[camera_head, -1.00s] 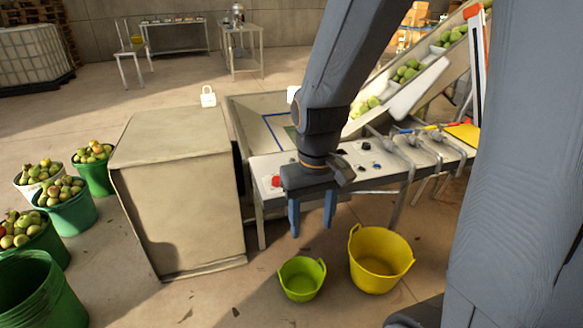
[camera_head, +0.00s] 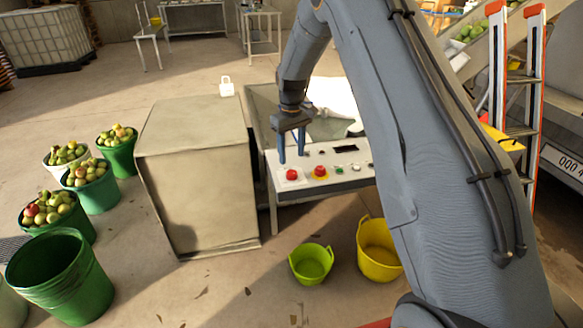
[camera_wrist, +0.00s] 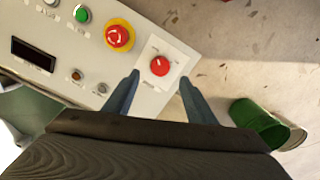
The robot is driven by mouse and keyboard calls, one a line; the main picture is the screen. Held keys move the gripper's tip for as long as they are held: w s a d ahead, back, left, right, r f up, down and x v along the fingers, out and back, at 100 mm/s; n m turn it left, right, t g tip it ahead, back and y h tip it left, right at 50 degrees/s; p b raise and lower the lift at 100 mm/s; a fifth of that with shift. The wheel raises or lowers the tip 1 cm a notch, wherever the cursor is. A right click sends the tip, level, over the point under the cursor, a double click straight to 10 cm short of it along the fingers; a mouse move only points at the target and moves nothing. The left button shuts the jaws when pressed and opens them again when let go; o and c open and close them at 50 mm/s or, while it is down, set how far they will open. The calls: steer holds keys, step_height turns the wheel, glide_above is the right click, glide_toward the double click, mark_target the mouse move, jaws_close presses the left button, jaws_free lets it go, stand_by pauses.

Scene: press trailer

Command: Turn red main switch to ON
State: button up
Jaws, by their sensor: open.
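The red main switch (camera_wrist: 160,66) is a round red knob on a white square plate at the end of the control panel. It also shows in the head view (camera_head: 291,174), near the panel's left end. My gripper (camera_wrist: 158,84) is open, with one blue finger on each side of the switch in the wrist view. In the head view my gripper (camera_head: 291,158) hangs over the panel's left end, its fingers pointing down. I cannot tell exactly how far the fingertips are above the panel. Nothing is between the fingers.
A red emergency button on a yellow ring (camera_wrist: 119,36) sits beside the switch on the panel (camera_wrist: 60,45). A green button (camera_wrist: 81,14) and a dark display (camera_wrist: 33,53) are further along. A beige cabinet (camera_head: 195,170) stands left of the panel. Yellow (camera_head: 377,250) and lime (camera_head: 311,263) buckets stand below.

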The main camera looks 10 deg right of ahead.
mark_target(292, 172)
steer(key=shift+f+p, duration=0.95)
steer(key=shift+f, duration=2.6)
steer(key=c, duration=1)
steer(key=shift+c, duration=0.2)
